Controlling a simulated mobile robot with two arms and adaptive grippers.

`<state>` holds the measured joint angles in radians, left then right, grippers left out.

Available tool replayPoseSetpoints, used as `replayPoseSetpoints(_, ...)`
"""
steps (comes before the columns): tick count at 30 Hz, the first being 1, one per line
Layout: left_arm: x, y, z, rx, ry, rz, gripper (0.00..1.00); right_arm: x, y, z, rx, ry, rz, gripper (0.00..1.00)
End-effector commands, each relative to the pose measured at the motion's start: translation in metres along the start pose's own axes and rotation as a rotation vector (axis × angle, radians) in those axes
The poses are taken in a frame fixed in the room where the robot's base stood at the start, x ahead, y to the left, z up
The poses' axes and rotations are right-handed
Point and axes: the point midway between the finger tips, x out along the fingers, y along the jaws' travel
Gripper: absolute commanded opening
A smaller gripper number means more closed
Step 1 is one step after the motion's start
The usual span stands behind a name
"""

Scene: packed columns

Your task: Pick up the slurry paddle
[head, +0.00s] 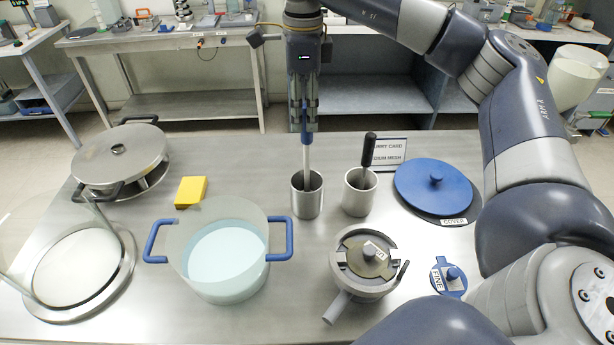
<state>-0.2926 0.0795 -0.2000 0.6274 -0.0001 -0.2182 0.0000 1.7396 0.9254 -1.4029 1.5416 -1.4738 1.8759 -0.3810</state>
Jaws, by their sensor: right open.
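A tool with a blue handle and pale shaft (307,160), which looks like the slurry paddle, stands nearly upright in the left metal cup (307,204); its lower end is hidden inside the cup. My right gripper (304,127) points down over this cup. Its jaws are open, with the top of the blue handle between the fingers. Whether the fingers touch the handle cannot be told. My left gripper is not in view.
A second metal cup (360,198) holds a black-handled tool (368,152) close to the right. A blue-handled pot (225,285), a clamped device (350,283), a yellow block (191,191) and a blue lid (455,187) stand around. The table front centre is clear.

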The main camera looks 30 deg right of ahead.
Motion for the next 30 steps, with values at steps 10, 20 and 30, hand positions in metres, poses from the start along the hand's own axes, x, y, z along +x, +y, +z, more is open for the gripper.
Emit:
replayPoseSetpoints(10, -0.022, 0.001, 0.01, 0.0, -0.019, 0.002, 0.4, 0.041, -0.003, -0.008, 0.0, 0.003, 0.002, 0.44)
replayPoseSetpoints(20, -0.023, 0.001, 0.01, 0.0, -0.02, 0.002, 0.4, 0.054, -0.003, -0.007, 0.0, -0.001, 0.0, 0.44)
replayPoseSetpoints(30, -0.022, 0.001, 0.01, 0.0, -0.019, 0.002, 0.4, 0.054, -0.003, -0.007, 0.001, -0.001, 0.0, 0.0)
